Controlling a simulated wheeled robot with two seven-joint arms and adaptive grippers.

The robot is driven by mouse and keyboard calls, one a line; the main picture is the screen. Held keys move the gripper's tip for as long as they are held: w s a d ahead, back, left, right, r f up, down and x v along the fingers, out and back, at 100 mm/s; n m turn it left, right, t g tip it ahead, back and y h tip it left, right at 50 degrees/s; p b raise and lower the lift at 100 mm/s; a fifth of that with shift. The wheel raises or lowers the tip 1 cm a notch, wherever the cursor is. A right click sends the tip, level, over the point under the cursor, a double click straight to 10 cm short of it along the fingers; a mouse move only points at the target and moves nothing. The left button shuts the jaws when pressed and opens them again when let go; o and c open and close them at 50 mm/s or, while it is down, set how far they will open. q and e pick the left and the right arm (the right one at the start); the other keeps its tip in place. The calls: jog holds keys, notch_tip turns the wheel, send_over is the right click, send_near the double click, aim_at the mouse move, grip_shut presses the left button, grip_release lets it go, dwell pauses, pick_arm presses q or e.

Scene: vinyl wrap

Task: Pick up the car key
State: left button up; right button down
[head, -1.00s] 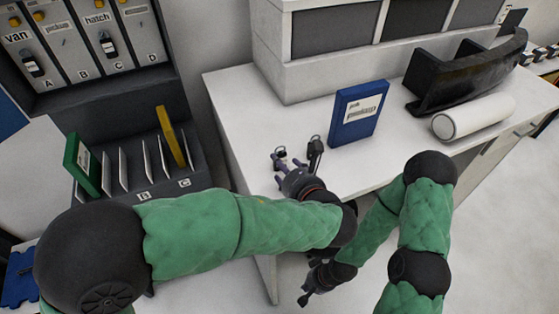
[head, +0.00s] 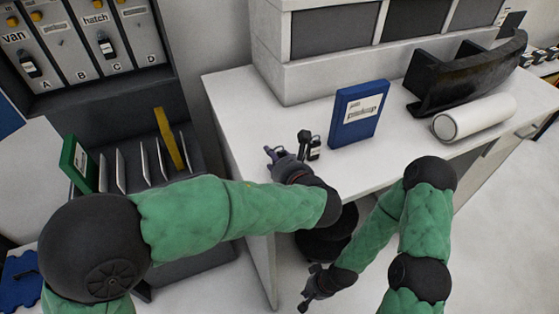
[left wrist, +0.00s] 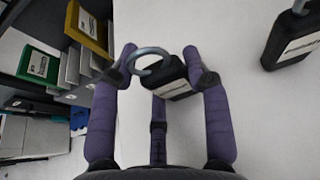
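A black car key (left wrist: 177,84) with a pale label and a metal ring lies on the white table in the left wrist view. It sits between the spread purple fingers of my left gripper (left wrist: 165,75), close to the right fingertip. A second black labelled fob (left wrist: 290,42) lies farther right, clear of the fingers. In the head view my left gripper (head: 287,157) is low over the table, beside small black fobs (head: 314,152); the gripper partly hides this spot. My right gripper (head: 314,285) hangs below the table edge, too small to tell its finger state.
A blue labelled box (head: 358,115) stands behind the fobs. A white roll (head: 474,117) and a dark curved piece (head: 466,74) lie to the right. A key board (head: 85,40) and a rack with upright cards (head: 150,160) stand left. The table front is clear.

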pick_arm(q)
jog(key=shift+r, duration=0.15)
jog(key=shift+r, duration=0.25)
jog(key=r, duration=0.1)
jog(key=r+p, duration=0.2)
jog(key=shift+s+a+r, duration=0.15)
jog(key=shift+a+r, duration=0.1)
jog(key=s+a+r+p, duration=0.4)
jog(key=s+a+r, duration=0.3)
jog(key=a, duration=0.4)
jog(key=shift+s+r, duration=0.2)
jog(key=shift+r, duration=0.65)
jog(key=shift+a, duration=0.1)
